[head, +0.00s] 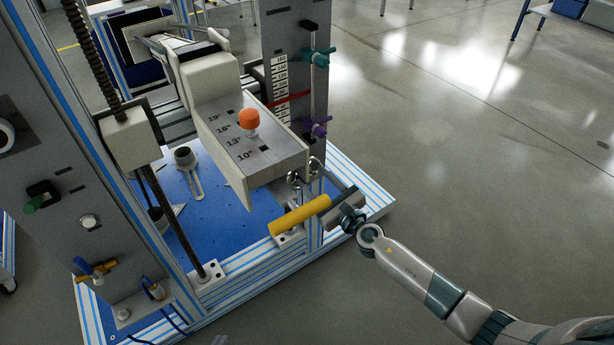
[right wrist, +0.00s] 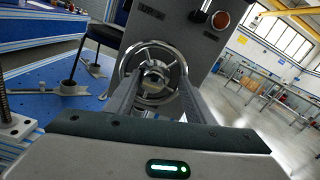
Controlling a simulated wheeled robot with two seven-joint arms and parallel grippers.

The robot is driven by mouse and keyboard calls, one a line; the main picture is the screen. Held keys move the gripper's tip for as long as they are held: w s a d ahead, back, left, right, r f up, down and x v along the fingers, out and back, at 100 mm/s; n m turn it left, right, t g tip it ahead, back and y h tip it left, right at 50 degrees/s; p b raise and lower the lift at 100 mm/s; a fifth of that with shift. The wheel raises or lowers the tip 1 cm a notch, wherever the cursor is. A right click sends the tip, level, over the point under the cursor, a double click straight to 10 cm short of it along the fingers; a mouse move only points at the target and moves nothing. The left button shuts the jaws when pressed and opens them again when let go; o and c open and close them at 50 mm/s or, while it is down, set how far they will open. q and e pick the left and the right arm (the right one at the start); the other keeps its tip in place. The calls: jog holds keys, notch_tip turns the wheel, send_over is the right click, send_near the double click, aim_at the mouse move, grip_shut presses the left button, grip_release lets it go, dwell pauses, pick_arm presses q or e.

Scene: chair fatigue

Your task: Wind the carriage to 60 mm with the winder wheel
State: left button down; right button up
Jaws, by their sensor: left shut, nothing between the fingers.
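The winder wheel (right wrist: 153,68), chrome with spokes and a hub, is mounted on a grey panel in the right wrist view. In the head view only bits of its rim (head: 294,181) show behind my right gripper (head: 309,172). That gripper's fingers, also in the right wrist view (right wrist: 158,90), stand apart on either side of the hub; firm contact cannot be told. A pale block with angle marks (head: 262,165), possibly the carriage, sits between the columns. A red pointer (head: 290,98) lies by the scale (head: 280,75); its reading is too small. I cannot make out my left gripper.
An orange knob (head: 249,118) stands on the pale block. A yellow cylinder (head: 298,215) lies close beside my right gripper. Teal (head: 317,57) and purple (head: 316,127) clamps sit on a rod. The blue base plate (head: 225,205) carries slotted brackets. Open floor lies right.

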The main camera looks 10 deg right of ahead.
jog(key=shift+w+a+r, duration=0.15)
jog(key=shift+a+r, duration=0.05)
jog(key=shift+r, duration=0.1)
jog(key=shift+s+a+f+y, duration=0.3)
jog(key=shift+s+f, duration=0.15)
jog(key=shift+s, duration=0.15)
jog(key=shift+v, duration=0.9)
pick_arm(q)
jog(key=shift+w+a+f, duration=0.25)
jog(key=shift+w+a, duration=0.05)
jog(key=shift+w, duration=0.15)
pick_arm(e)
jog(key=shift+s+d, duration=0.25)
jog(key=shift+s, duration=0.1)
jog(key=shift+s+m, duration=0.1)
jog(key=shift+m, duration=0.5)
jog(key=m, duration=0.3)
jog(key=shift+d+m+b, duration=0.1)
jog(key=shift+m+b, duration=0.2)
pick_arm(q)
jog(key=shift+f, duration=0.3)
pick_arm(e)
jog(key=m, duration=0.3)
jog(key=shift+m, duration=0.3)
